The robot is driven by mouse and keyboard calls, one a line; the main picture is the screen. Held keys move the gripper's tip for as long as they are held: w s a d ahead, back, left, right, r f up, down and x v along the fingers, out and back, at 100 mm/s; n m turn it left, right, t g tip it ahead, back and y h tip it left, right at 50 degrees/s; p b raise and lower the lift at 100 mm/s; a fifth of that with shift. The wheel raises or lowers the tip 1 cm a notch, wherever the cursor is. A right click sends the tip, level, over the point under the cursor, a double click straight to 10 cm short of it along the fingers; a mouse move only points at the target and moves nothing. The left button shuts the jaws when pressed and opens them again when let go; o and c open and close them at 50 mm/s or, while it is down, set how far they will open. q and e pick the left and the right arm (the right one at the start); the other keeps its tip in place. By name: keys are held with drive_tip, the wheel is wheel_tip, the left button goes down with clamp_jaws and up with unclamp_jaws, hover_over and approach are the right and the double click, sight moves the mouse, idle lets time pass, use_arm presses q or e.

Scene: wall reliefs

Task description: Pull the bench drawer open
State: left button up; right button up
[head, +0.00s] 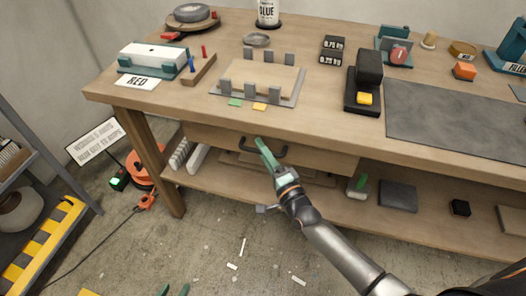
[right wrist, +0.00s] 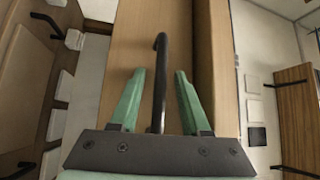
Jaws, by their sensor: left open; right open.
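The bench drawer (head: 325,160) is a wooden front under the bench top, and it looks closed. Its dark bar handle (head: 281,151) is partly covered by my right gripper (head: 264,150) in the head view. In the right wrist view the handle (right wrist: 160,80) stands between the two green fingers of my right gripper (right wrist: 158,100). The fingers are open, with a gap on either side of the handle. The drawer front (right wrist: 178,45) fills the middle behind it. My left gripper (head: 174,290) shows only its two green fingertips, apart, at the bottom edge of the head view.
The bench top (head: 330,110) holds a wooden fixture, a black stand and a grey mat (head: 455,115). A lower shelf (head: 400,222) runs beneath the drawer. A shelf rack (head: 30,215) stands at the left. The floor before the bench is mostly clear, with small white scraps.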

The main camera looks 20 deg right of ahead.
clamp_jaws()
idle(1.4)
